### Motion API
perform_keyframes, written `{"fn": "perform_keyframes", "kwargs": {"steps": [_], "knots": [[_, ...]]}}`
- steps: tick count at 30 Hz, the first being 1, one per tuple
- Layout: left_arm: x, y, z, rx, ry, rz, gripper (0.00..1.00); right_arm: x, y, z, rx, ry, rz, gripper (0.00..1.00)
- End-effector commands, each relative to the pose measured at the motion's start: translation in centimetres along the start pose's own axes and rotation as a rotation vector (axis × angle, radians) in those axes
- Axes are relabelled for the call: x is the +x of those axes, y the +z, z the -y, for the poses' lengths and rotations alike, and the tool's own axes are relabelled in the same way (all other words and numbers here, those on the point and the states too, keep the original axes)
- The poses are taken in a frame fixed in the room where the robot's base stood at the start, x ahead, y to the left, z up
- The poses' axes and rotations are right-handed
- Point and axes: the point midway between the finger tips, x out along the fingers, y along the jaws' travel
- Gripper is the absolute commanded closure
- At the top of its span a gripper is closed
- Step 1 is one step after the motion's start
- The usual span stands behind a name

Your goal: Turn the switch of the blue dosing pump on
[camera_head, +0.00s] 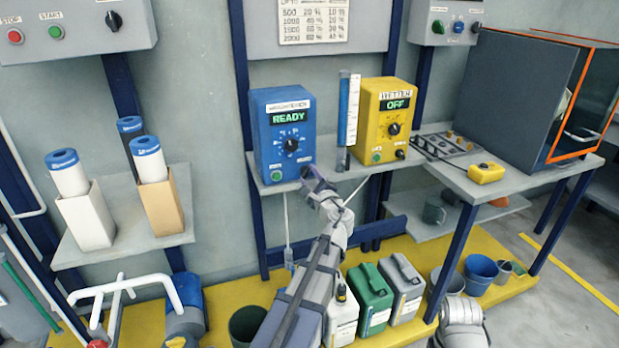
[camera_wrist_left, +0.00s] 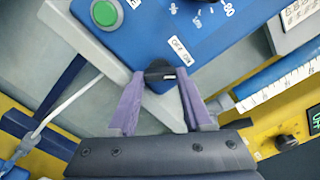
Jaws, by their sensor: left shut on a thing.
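The blue dosing pump (camera_head: 283,132) stands on a grey shelf against the wall, and its display reads READY. It has a large round dial in the middle and a green button at its lower left. Its black switch knob (camera_wrist_left: 158,72) is at the lower right corner, beside an OFF ON label in the left wrist view. My left gripper (camera_head: 312,178) is at that corner, and in the left wrist view its purple fingers (camera_wrist_left: 160,82) are shut on the switch knob. In the head view the gripper hides the knob. My right gripper is not in view; part of my right arm shows at the bottom right.
A yellow pump (camera_head: 385,118) reading OFF stands right of the blue one, with a clear graduated cylinder (camera_head: 348,112) between them. Several canisters, including a green one (camera_head: 371,298), stand below. Filter cartridges stand on the left shelf (camera_head: 125,246).

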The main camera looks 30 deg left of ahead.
Motion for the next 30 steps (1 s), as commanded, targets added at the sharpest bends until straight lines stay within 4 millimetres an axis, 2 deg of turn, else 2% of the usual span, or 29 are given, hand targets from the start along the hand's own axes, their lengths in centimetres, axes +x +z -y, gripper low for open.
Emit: {"fn": "perform_keyframes", "kwargs": {"steps": [12,13,16,25,30], "knots": [[-0.1,-0.1,-0.1,0.007,0.001,-0.002,1.0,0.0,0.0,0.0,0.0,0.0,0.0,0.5],[-0.1,-0.1,-0.1,0.007,0.001,-0.002,0.49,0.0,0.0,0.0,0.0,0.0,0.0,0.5],[-0.1,0.0,-0.1,0.007,0.001,-0.002,0.38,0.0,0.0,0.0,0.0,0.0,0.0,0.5],[-0.4,0.0,0.0,0.007,0.0,-0.001,0.38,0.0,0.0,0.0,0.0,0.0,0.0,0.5],[-2.9,0.1,-0.1,0.007,-0.001,-0.003,0.38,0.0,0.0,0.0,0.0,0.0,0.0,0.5]]}}
